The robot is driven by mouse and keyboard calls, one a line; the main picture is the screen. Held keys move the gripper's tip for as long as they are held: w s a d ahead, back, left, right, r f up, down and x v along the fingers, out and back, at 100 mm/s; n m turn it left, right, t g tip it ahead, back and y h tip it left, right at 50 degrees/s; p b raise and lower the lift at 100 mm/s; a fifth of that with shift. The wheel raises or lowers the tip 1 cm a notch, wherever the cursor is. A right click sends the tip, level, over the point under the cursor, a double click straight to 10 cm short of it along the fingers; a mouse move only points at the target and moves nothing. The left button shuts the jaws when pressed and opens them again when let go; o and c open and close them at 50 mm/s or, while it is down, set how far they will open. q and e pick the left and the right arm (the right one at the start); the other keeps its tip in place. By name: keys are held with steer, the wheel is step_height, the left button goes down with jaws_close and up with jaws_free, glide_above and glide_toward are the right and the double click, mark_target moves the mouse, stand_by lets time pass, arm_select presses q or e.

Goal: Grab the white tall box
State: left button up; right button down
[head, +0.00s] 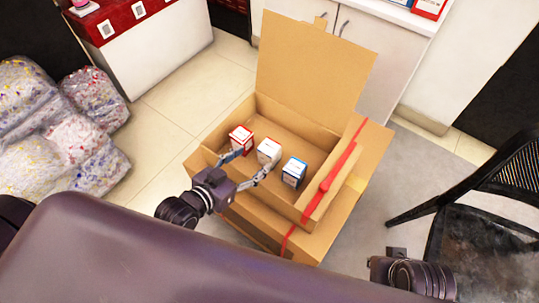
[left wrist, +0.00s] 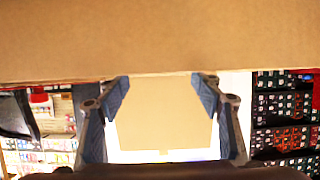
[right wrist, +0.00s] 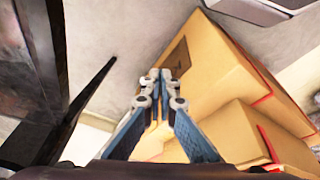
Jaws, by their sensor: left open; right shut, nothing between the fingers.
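The white box (head: 268,152) stands upright in the open cardboard carton (head: 325,136), between a red-and-white box (head: 241,138) and a blue-and-white box (head: 294,172). My left gripper (head: 256,162) is open at the carton's near side. Its fingertips are spread toward the near side of the white box; I cannot tell whether they touch it. In the left wrist view, the open left gripper (left wrist: 160,85) has a pale cream panel between its fingers; I cannot tell what it belongs to. My right gripper (right wrist: 163,75) is shut and empty, outside the carton.
The carton's tall flap (head: 312,68) stands up behind the boxes. Red tape (head: 329,186) runs along its right side. A black mesh chair (head: 480,205) is at right, plastic-wrapped bundles (head: 62,130) at left, and a white cabinet (head: 365,55) behind. Tiled floor is clear left of the carton.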

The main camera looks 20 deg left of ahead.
mark_target(265, 152)
arm_select(q)
steer(key=shift+w+d+f+b, duration=0.2)
steer(key=shift+w+f, duration=0.3)
steer(key=shift+w+d+f+b, duration=0.2)
steer(key=shift+w+f, duration=0.25)
steer(key=shift+w, duration=0.05)
steer(key=b+x, duration=0.1)
steer(key=x, duration=0.4)
steer(key=shift+w, duration=0.1)
arm_select(e)
steer(key=shift+s+d+r, duration=0.1)
steer(key=shift+s+r, duration=0.4)
steer(key=shift+r, duration=0.25)
arm_select(q)
steer(key=c, duration=1.3)
